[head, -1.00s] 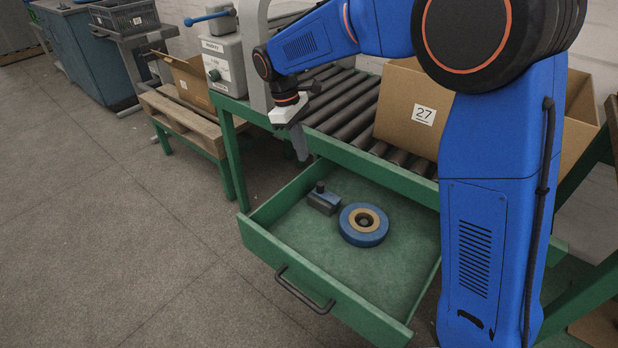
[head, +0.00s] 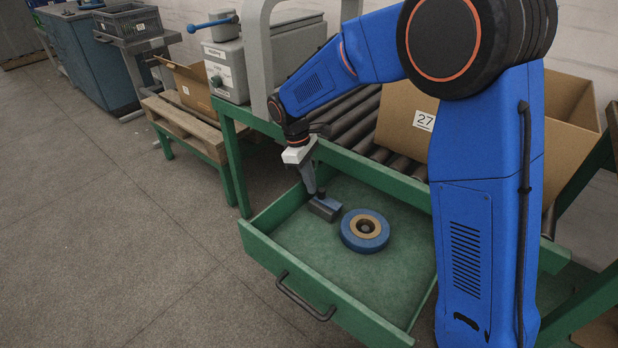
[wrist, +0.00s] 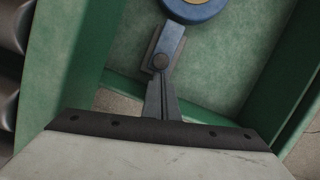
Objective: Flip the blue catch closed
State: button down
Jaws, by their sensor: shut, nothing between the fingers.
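A blue lever (head: 208,23) sticks out to the left from the top of a grey housing (head: 226,75) behind the bench's left end. A small dark block with a blue top (head: 331,203) lies in the open green drawer (head: 290,241); its blue top also shows in the wrist view (wrist: 172,42). I cannot tell which of these blue parts is the catch. My gripper (head: 317,194) is shut and empty, pointing down at the block's near end.
A blue ring with a tan core (head: 365,231) lies right of the block in the drawer. Rollers (head: 350,105) and a cardboard box marked 27 (head: 400,125) are above the drawer. The drawer's walls surround my gripper. The drawer's front floor is clear.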

aim_at(328, 203)
dwell(0.3)
jog(key=shift+s+d, duration=0.85)
jog(key=shift+d, duration=0.15)
jog(key=shift+s+d, duration=0.8)
jog(key=shift+d, duration=0.2)
jog(key=v, duration=1)
jog(key=shift+w, duration=0.15)
jog(key=shift+a, duration=0.1)
